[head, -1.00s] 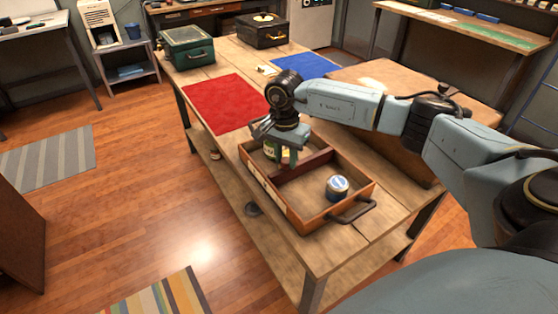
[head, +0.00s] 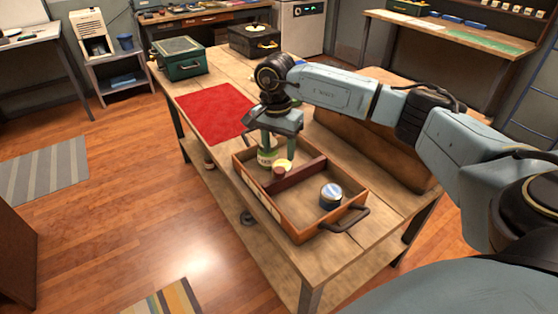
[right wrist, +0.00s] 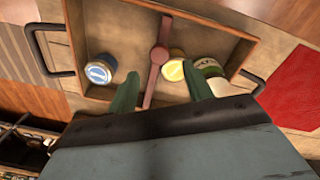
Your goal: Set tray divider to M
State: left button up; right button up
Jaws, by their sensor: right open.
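The wooden tray (head: 296,226) stands on the workbench, with a dark handle at each end. Its reddish-brown divider (head: 304,171) runs across the middle; the right wrist view shows it as a bar (right wrist: 164,32) with a round knob. No M mark is readable. My left gripper is out of view.
A red mat (head: 212,111) lies on the bench beyond the tray. A green case (head: 181,60) and a dark case (head: 254,42) stand farther back. A large brown box (head: 370,145) stands right of the tray, under my right arm.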

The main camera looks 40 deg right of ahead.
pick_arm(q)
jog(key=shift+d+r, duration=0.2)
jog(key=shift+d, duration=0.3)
pick_arm(e)
notch_tip(320, 180, up, 7)
jog(key=shift+w, duration=0.1)
